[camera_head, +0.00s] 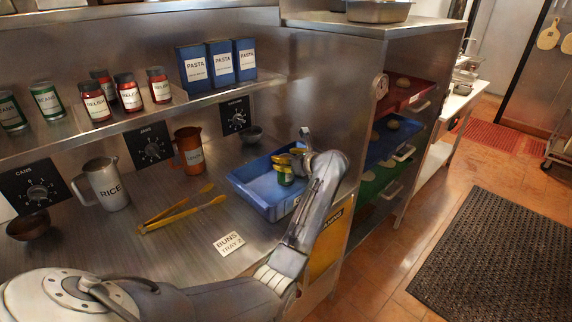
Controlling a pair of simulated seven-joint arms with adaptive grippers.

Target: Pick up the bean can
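Two more green-labelled cans stand upright at the left of the shelf: one reads BEANS (47,101), and the leftmost (11,114) is partly cut off. My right gripper is not in view.
Red relish jars (128,92) and blue pasta boxes (221,64) line the shelf (150,112). Colored trays (404,97) fill a rack at right.

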